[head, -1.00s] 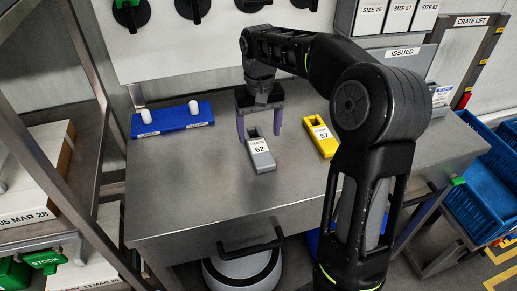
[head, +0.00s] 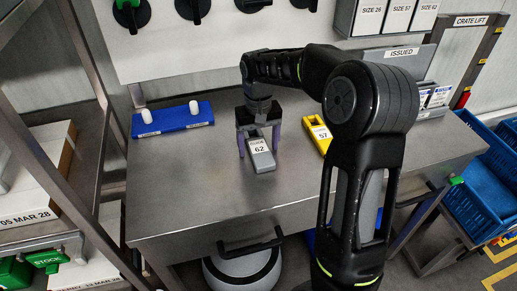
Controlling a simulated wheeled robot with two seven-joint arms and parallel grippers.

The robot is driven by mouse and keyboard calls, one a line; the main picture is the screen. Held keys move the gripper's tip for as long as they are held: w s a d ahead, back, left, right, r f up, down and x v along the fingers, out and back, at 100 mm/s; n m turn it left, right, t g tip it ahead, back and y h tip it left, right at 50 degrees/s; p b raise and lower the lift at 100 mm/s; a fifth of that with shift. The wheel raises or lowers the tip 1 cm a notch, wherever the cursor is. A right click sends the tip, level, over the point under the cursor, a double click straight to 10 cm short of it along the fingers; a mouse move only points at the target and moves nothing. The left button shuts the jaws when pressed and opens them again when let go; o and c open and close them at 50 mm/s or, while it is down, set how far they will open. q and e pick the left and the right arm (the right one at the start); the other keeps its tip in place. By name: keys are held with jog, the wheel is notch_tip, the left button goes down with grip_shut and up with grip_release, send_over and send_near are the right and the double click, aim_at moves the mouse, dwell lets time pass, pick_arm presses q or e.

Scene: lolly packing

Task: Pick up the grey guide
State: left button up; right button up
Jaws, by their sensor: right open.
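The grey guide (head: 262,158), with a white label reading 62, lies on the steel worktop. My right gripper (head: 258,152) is open, pointing down over the guide. One purple finger is on each side of the guide's upper part, near its far end. The gripper body hides the far end of the guide. I cannot tell whether the fingers touch it. My left gripper is not in view.
A yellow guide (head: 319,134) marked 57 lies just right of the grey one. A blue holder (head: 173,122) with two white knobs is at the back left. The worktop (head: 200,190) in front is clear. Blue crates (head: 480,190) stand at the right.

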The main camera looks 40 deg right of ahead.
aim_at(258, 146)
jog(key=shift+c, duration=0.3)
jog(key=c, duration=1.6)
jog(key=shift+r, duration=0.1)
notch_tip(258, 146, up, 10)
